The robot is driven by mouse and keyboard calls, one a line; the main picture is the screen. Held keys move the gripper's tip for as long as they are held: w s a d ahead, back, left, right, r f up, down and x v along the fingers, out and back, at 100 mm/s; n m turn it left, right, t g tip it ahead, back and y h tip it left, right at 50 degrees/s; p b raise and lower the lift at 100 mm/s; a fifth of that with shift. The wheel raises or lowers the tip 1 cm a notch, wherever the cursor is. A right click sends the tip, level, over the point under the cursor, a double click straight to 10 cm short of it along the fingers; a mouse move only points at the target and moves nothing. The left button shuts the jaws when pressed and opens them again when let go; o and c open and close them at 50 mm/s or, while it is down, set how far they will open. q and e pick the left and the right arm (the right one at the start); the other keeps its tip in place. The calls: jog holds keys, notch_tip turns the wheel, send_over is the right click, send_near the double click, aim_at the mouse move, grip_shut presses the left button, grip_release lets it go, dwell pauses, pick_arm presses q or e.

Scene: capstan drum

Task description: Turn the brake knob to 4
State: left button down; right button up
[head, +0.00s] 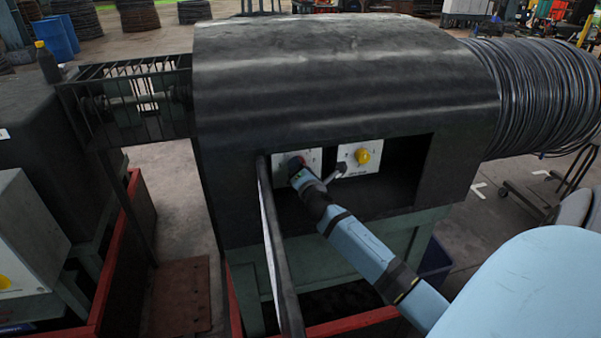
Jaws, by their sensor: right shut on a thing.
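Two pale control plates sit in the dark recess of the black machine housing (345,75). The left plate (312,156) carries a knob, of which only a bit of red (294,161) shows. My right gripper (297,168) reaches in from the lower right and is shut on this knob, hiding most of it. The right plate (374,163) carries a yellow knob (362,156), clear of the gripper. The plate labels and scale numbers are too small to read, so I cannot read the knob's setting. My left gripper is not in view.
A grey lever-like part (338,170) sits close right of my right gripper. A long dark bar (273,250) slants down just left of it. A large wire coil (535,95) is at the right. Red-edged frames stand below and at the left.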

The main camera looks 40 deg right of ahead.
jog(key=shift+m, duration=0.6)
jog(key=o, duration=0.9)
jog(key=shift+o, duration=0.2)
jog(key=b+v, duration=0.2)
jog(key=v, duration=1.1)
jog(key=shift+s+a, duration=0.25)
jog(key=shift+s, duration=0.1)
